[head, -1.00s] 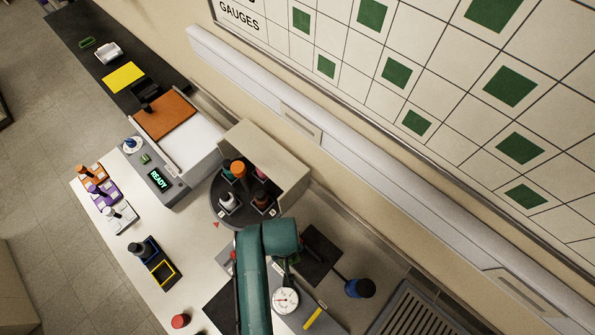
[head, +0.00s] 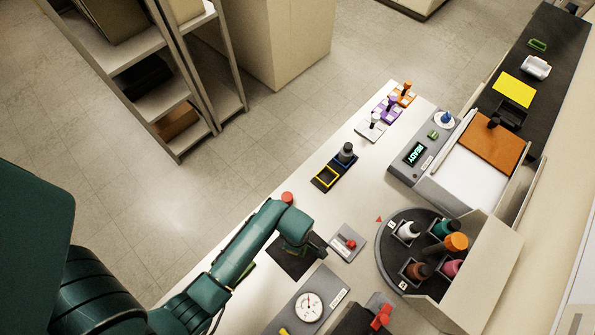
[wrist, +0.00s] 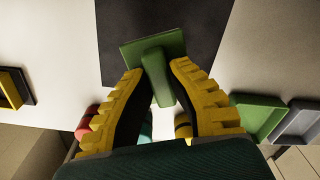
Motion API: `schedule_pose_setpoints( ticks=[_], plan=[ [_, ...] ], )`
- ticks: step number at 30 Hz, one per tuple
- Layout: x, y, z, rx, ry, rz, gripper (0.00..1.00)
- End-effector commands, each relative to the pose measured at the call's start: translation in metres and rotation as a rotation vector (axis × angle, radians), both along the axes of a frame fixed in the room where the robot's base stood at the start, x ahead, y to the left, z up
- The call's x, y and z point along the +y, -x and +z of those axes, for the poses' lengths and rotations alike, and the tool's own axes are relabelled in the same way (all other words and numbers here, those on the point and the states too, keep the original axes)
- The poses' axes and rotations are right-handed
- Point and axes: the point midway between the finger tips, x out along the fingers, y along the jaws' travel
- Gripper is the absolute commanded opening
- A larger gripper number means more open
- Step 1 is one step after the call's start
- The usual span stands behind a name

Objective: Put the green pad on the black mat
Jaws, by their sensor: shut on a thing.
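My gripper (wrist: 158,70) has yellow ridged fingers shut on the upright handle of the green pad (wrist: 137,51). The pad is a flat green plate with a block-like grip. The black mat (wrist: 212,28) lies beyond and below the pad in the wrist view; the pad overlaps its near part. Whether the pad touches the mat cannot be told. In the head view the mat (head: 287,267) lies on the white bench near its front edge, with my gripper (head: 298,248) over it. My arm hides the pad there.
A dial gauge (head: 308,306) and a grey plate with a red knob (head: 348,242) stand close by. A red cap (head: 287,197) is near the bench edge. A round carousel with bottles (head: 388,240) stands to the right. The wrist view shows a green tray (wrist: 258,116) and grey tray (wrist: 299,122).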

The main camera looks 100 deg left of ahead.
Motion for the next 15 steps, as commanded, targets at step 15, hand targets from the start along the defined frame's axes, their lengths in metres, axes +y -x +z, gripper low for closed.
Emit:
schedule_pose_setpoints(
  ticks=[15],
  plan=[
    [0.0, -0.001, -0.054, -0.002, -0.003, -0.005, 0.0]
  ],
)
